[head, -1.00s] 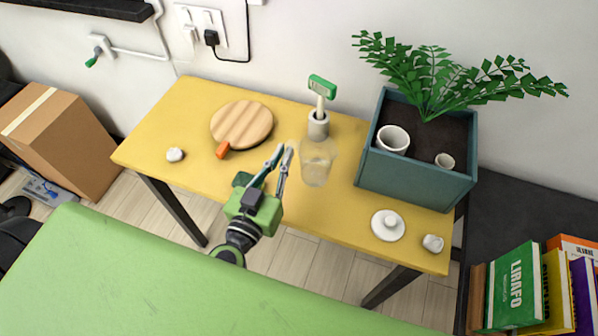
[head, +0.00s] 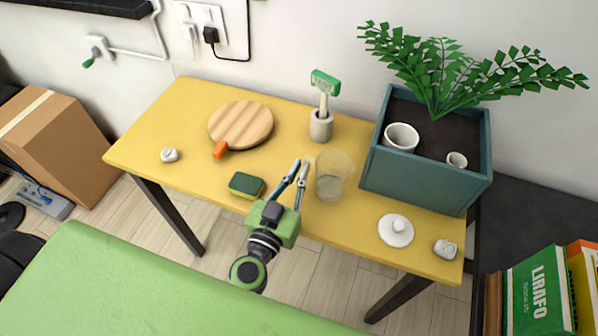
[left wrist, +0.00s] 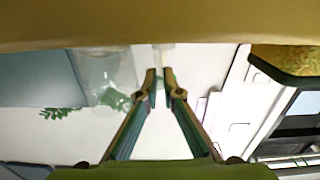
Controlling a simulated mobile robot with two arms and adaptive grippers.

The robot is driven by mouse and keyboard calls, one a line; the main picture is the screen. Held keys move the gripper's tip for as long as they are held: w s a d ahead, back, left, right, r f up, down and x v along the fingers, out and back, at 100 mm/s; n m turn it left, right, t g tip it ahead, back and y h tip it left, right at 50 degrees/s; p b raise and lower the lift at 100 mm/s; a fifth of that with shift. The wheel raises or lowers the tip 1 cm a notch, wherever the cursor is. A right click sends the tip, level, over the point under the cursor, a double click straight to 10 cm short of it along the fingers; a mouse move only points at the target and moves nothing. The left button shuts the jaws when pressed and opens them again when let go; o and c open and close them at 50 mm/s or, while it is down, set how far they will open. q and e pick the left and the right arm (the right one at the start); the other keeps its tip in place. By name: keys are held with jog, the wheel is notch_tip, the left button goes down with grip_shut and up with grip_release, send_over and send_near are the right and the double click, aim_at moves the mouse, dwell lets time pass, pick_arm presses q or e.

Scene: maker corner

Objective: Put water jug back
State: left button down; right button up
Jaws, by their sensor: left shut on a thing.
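The clear see-through water jug (head: 333,178) is upright at the front middle of the yellow table (head: 190,130). My left gripper (head: 301,164) is at the jug's left side, its fingers close together and shut on the jug, apparently at its handle. The handle is too faint to make out. In the left wrist view the jug (left wrist: 103,72) is beside my left fingertips (left wrist: 159,76). I cannot tell whether its base touches the table. My right gripper is not in view.
A sponge (head: 246,185) lies left of my gripper. A round board (head: 240,124) and a cup with a green-headed tool (head: 321,126) stand behind. The teal planter (head: 422,180) is close right of the jug. A white lid (head: 396,231) and a crumpled ball (head: 445,249) are front right.

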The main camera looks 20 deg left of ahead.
pick_arm(q)
jog(key=shift+f, duration=0.1)
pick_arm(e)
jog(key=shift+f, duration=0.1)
pick_arm(q)
jog(key=c, duration=2.2)
grip_release()
jog(key=shift+c, duration=0.2)
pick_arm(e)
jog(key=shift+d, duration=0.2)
pick_arm(q)
jog(key=shift+s, duration=0.1)
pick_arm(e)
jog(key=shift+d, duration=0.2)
pick_arm(q)
jog(key=s+b, duration=0.1)
jog(key=s, duration=0.3)
jog(key=s+b, duration=0.1)
jog(key=s, duration=0.3)
jog(key=s+b, duration=0.1)
jog(key=s, duration=0.3)
jog(key=shift+a, duration=0.25)
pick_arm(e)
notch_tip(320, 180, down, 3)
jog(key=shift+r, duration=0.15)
pick_arm(q)
jog(key=shift+w, duration=0.1)
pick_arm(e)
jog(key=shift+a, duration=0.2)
